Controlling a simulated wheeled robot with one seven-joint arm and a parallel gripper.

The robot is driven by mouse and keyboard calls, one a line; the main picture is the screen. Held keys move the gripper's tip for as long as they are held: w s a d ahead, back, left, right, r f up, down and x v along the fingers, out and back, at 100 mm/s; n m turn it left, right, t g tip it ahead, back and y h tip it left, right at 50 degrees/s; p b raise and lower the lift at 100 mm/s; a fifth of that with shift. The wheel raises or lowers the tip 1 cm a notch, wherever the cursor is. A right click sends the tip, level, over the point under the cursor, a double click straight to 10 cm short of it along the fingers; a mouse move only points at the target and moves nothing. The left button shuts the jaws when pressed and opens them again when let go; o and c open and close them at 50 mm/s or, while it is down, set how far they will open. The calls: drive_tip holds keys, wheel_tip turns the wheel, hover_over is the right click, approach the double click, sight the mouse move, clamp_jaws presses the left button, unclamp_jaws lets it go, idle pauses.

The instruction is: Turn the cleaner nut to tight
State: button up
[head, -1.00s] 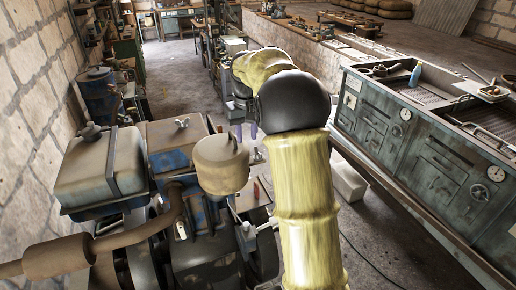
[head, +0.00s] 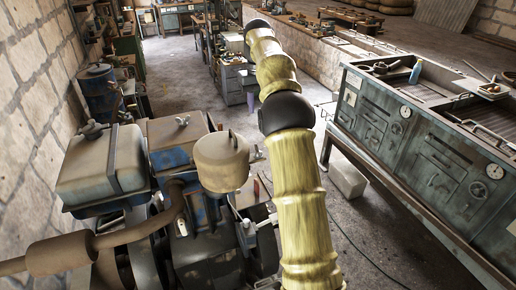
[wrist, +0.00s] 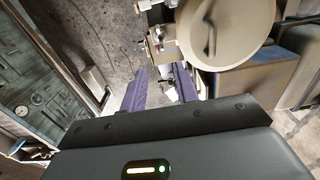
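The air cleaner is a round tan canister (head: 222,166) on the engine, with a small upright nut (head: 231,138) on its lid. In the wrist view the lid (wrist: 238,28) fills the upper right, and the winged nut (wrist: 210,38) stands up from it. My gripper (wrist: 160,75) shows two purple fingers spread apart with nothing held between them. The fingers are to the left of the lid and apart from the nut. In the head view my arm reaches up and away beyond the canister, and I cannot make out the fingers clearly.
A tan fuel tank (head: 102,166) and a box with its own wing nut (head: 183,122) stand left of the canister. An exhaust pipe (head: 140,235) runs low at the left. A metal workbench (head: 420,150) stands at the right, with open floor beside it.

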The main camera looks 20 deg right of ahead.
sight(258, 151)
wheel_tip(258, 151, down, 17)
drive_tip(key=p, duration=0.4)
drive_tip(key=shift+f, duration=0.2)
drive_tip(key=shift+c, duration=0.2)
clamp_jaws()
